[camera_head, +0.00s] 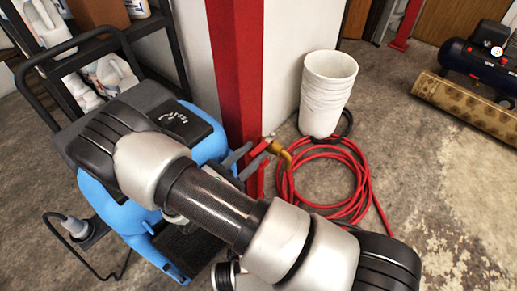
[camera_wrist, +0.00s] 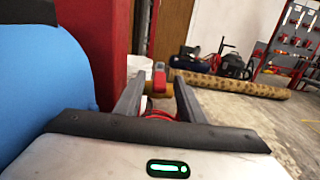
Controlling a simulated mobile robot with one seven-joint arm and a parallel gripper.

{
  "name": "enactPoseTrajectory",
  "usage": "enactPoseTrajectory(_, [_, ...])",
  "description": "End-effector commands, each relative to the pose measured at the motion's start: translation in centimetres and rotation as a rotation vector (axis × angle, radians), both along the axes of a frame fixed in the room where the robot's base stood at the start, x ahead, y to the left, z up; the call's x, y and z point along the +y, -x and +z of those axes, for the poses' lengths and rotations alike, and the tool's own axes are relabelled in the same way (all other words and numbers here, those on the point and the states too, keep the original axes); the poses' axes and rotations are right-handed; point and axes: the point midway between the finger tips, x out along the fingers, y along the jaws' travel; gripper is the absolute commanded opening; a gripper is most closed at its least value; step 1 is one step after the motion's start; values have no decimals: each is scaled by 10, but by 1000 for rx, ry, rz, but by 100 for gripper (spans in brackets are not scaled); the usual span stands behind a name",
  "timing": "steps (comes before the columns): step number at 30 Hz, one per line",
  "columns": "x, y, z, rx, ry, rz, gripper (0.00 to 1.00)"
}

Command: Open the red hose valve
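The hose valve has a red handle (camera_head: 266,142) and a brass spout (camera_head: 281,152), at the right side of a red post (camera_head: 238,70) in the head view. In the wrist view the red handle (camera_wrist: 159,77) shows end-on between my fingertips. My gripper (camera_head: 257,149) is level with the valve, its two fingers spread on either side of the handle. In the wrist view my gripper (camera_wrist: 160,82) is open, with gaps beside the handle. I cannot tell whether either finger touches it. The valve body is partly hidden by my fingers.
A red hose (camera_head: 335,180) lies coiled on the floor below the valve. White stacked buckets (camera_head: 327,92) stand behind it. A blue machine (camera_head: 110,205) is close on the left, beneath my arm. A rolled rug (camera_head: 465,107) and compressor (camera_head: 485,60) are at the right; floor between is clear.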

Motion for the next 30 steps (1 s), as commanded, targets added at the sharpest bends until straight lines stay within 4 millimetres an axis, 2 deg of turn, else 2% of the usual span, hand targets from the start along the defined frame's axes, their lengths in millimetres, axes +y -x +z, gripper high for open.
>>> enactPoseTrajectory(6, [-19, -19, 0, 0, 0, -1, 36])
enactPoseTrajectory(17, [-23, -23, 0, 1, -1, 0, 36])
enactPoseTrajectory(24, [-23, -23, 0, 1, -1, 0, 0])
enactPoseTrajectory(30, [-23, -23, 0, 1, -1, 0, 0])
